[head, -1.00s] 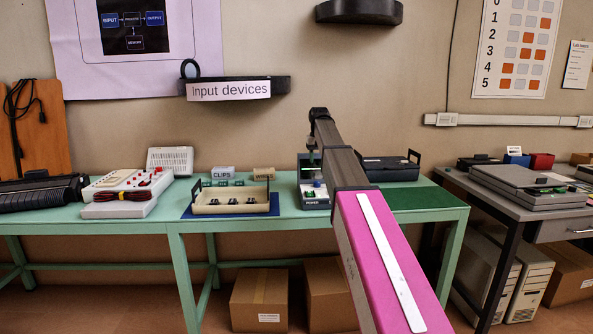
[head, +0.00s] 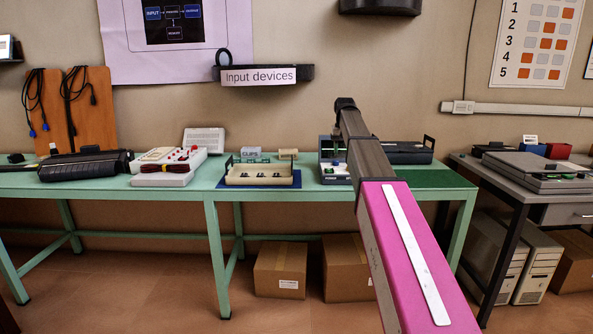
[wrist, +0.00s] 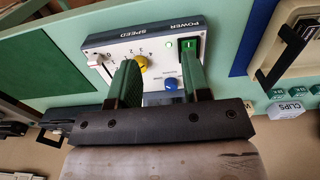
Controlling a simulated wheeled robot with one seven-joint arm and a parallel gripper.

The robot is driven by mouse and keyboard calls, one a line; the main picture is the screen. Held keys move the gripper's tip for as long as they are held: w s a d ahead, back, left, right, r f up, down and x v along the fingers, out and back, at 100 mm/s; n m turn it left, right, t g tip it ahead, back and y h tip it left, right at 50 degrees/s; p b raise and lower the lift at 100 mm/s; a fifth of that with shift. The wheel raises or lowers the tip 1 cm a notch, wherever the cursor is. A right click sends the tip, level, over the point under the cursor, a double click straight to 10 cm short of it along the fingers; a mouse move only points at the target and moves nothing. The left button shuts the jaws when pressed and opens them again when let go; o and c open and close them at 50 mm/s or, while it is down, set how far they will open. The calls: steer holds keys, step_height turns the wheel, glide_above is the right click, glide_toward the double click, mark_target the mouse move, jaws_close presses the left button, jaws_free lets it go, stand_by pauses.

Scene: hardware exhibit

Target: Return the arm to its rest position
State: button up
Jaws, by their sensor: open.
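My arm, with its pink link (head: 395,250) and dark forearm, reaches out over the green table (head: 190,190). In the wrist view my gripper (wrist: 160,75) is open, with two green fingers apart and nothing between them. It is over a control panel (wrist: 105,40) marked POWER and SPEED. The panel has a yellow knob (wrist: 142,63), a blue button (wrist: 171,84) and a green rocker switch (wrist: 188,44) beside a lit green lamp. The fingers hide part of the panel; whether they touch it I cannot tell. In the head view the panel's unit (head: 332,172) is partly behind my forearm.
A beige tray (head: 262,176) on a blue mat and a CLIPS box (head: 251,155) stand left of the unit. A black case (head: 404,153) and a green mat (head: 438,180) are at its right. A grey table (head: 505,192) stands farther right. Cardboard boxes (head: 280,270) are underneath.

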steer(key=s+f, duration=0.8)
steer(key=f, duration=0.4)
steer(key=s+f, duration=0.7)
steer(key=f, duration=0.5)
steer(key=s+f, duration=0.8)
steer(key=s, duration=0.3)
steer(key=s+f, duration=0.8)
steer(key=s, duration=0.2)
steer(key=shift+s+f, duration=0.25)
steer(key=shift+s, duration=0.1)
